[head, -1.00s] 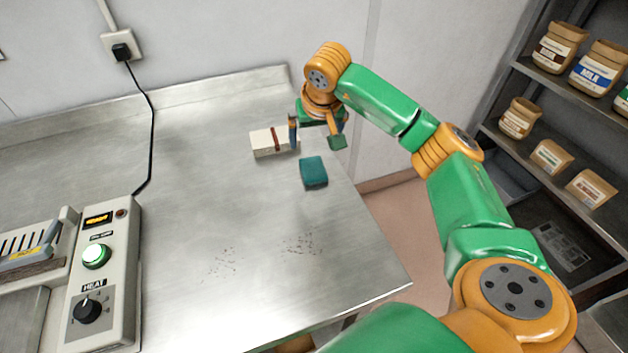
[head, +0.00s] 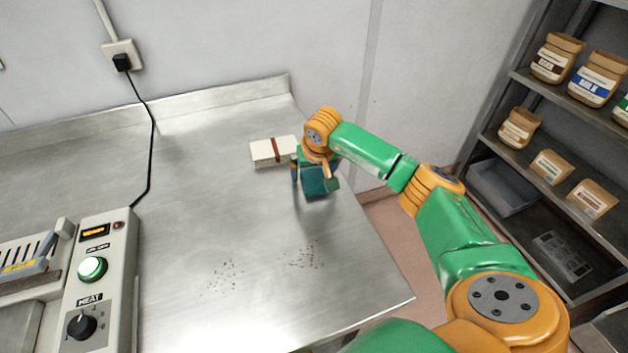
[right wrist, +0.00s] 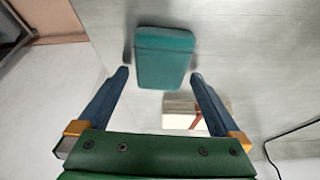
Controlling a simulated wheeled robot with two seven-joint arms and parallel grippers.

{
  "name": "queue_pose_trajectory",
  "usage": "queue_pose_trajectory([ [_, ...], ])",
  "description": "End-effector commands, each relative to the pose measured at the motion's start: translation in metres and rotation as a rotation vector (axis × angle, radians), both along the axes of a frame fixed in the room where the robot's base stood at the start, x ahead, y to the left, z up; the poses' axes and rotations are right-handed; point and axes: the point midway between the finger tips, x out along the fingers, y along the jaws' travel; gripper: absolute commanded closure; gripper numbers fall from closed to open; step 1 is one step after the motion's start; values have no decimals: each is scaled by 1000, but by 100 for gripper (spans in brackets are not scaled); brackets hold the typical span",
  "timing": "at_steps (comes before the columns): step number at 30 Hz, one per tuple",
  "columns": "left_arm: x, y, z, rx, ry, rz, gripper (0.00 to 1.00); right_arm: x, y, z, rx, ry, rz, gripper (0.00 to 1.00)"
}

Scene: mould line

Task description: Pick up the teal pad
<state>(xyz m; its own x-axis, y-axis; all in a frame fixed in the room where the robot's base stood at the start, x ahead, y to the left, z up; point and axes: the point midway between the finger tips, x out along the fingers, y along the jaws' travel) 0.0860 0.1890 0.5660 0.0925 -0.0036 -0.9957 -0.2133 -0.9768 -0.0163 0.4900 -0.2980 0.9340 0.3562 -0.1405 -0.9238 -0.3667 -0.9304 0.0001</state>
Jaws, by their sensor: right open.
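The teal pad (head: 314,180) lies on the steel table near its right edge, partly covered by my right gripper in the head view. In the right wrist view the teal pad (right wrist: 164,57) shows whole, beyond and between the fingertips. My right gripper (head: 315,184) is over the pad with its fingers apart, one to each side in the picture. In the right wrist view the open gripper (right wrist: 160,76) has nothing between its fingers. I cannot tell how high above the table the fingertips are. My left gripper is not in view.
A control box (head: 103,275) with knobs stands at the lower left. Dark specks (head: 304,257) mark the table front. The middle is clear. A shelf with jars (head: 557,57) stands right.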

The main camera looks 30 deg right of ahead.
Motion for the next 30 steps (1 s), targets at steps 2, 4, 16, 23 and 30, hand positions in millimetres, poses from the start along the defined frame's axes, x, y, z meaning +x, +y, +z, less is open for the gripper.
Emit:
queue_pose_trajectory([
  [2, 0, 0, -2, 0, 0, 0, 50, 0, 0, -1, 0, 0, 0, 0],
  [4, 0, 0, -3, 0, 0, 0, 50, 0, 0, -3, 0, 0, 0, 0],
  [16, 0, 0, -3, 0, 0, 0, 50, 0, 0, -3, 0, 0, 0, 79],
  [23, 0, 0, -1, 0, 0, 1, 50, 0, 0, 0, 1, 0, 0, 79],
  [30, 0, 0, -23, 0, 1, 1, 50, 1, 2, 32, -1, -8, 2, 79],
])
